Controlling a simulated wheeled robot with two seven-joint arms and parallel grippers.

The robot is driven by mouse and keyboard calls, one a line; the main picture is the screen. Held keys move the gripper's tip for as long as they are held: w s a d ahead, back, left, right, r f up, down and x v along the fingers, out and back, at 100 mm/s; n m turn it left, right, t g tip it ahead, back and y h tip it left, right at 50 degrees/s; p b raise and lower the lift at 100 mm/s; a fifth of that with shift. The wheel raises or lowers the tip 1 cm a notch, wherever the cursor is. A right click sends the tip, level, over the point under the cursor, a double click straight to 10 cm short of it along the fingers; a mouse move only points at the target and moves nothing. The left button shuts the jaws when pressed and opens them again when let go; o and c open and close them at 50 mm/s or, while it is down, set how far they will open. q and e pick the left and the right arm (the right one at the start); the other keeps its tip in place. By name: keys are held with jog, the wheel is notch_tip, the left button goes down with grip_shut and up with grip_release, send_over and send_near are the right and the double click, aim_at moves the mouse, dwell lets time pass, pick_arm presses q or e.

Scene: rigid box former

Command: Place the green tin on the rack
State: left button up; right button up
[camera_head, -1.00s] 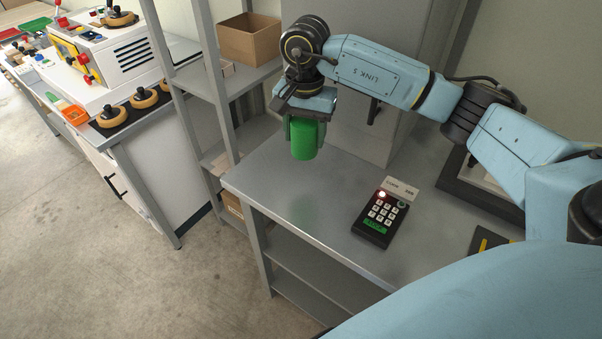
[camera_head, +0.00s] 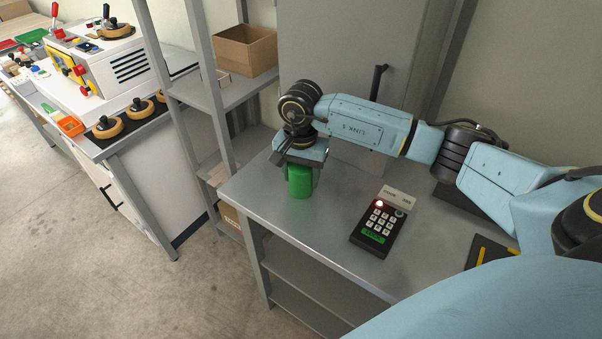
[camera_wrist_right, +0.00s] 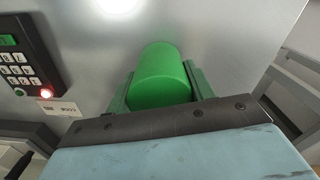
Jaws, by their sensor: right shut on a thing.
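The green tin (camera_head: 300,182) is upright under my right gripper (camera_head: 300,172), low at the left part of the grey metal table. Its base looks at or very near the tabletop; I cannot tell if it touches. In the right wrist view the tin (camera_wrist_right: 160,78) sits between the two fingers of the right gripper (camera_wrist_right: 160,92), which is shut on it. A grey shelf rack (camera_head: 235,92) stands behind and left of the table. My left gripper is not in view.
The metal table (camera_head: 325,225) holds a black keypad (camera_head: 376,228) with a lit red light, right of the tin. A cardboard box (camera_head: 246,50) sits on a rack shelf. A white workbench machine (camera_head: 95,65) is at far left. The table front is clear.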

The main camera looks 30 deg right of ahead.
jog(key=shift+f, duration=0.15)
jog(key=o, duration=1.2)
jog(key=shift+r, duration=0.45)
notch_tip(320, 180, up, 12)
jog(key=shift+f, duration=0.2)
jog(key=shift+s+f, duration=0.1)
